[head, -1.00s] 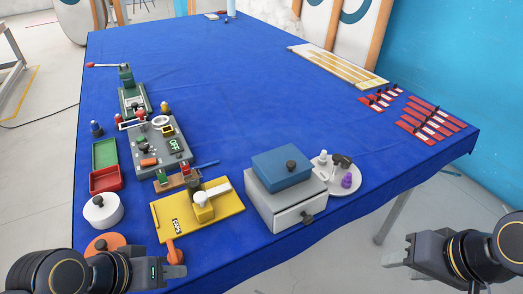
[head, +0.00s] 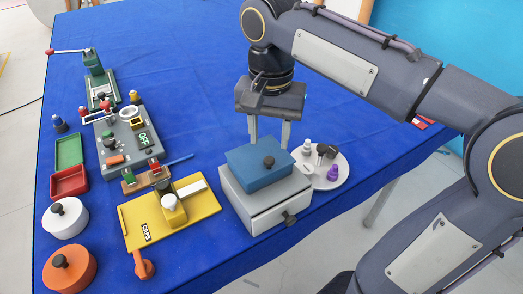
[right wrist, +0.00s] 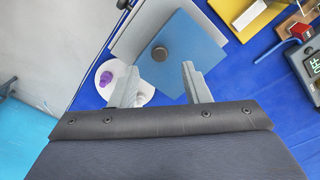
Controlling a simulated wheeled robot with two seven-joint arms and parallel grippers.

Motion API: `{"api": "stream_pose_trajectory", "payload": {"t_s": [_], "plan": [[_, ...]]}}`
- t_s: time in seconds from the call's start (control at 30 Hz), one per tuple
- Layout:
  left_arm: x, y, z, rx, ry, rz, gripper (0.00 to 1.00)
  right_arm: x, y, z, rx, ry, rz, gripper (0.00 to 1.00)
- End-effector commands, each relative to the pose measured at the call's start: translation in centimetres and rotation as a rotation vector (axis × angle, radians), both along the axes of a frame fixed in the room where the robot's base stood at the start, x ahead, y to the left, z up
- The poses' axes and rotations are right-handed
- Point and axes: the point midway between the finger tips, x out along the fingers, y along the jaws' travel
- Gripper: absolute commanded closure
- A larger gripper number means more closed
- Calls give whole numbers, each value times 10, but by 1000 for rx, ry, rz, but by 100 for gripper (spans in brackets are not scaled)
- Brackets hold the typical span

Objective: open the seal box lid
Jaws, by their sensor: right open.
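The seal box (head: 262,207) appears to be the grey box with a front drawer and black drawer knob. Its blue lid (head: 245,167) with a black knob (head: 268,161) is on top, turned slightly. My right gripper (head: 269,143) is open and empty, pointing down just behind the lid in the head view; the lid hides its fingertips. In the right wrist view the lid (right wrist: 190,55) and its knob (right wrist: 159,53) lie beyond the two spread fingers (right wrist: 160,80). The knob is not between the fingers' grip. My left gripper is out of view.
A white round plate (head: 334,181) with small stamps stands right of the box. A yellow board (head: 205,208) lies close on the left. White (head: 73,226) and orange (head: 78,277) round pots stand at the left edge. The blue table (head: 185,75) is clear behind.

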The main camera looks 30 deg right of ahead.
Motion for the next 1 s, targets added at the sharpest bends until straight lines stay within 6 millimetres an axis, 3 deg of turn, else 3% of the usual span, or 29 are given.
{"api": "stream_pose_trajectory", "payload": {"t_s": [0.1,0.3,0.67,1.0], "plan": [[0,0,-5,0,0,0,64,-1,0,-23,0,3,0,57],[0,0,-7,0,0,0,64,0,0,-46,1,1,1,57],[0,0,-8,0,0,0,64,0,0,-52,2,-1,1,57],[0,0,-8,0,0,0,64,0,0,-52,1,-1,1,100]]}}
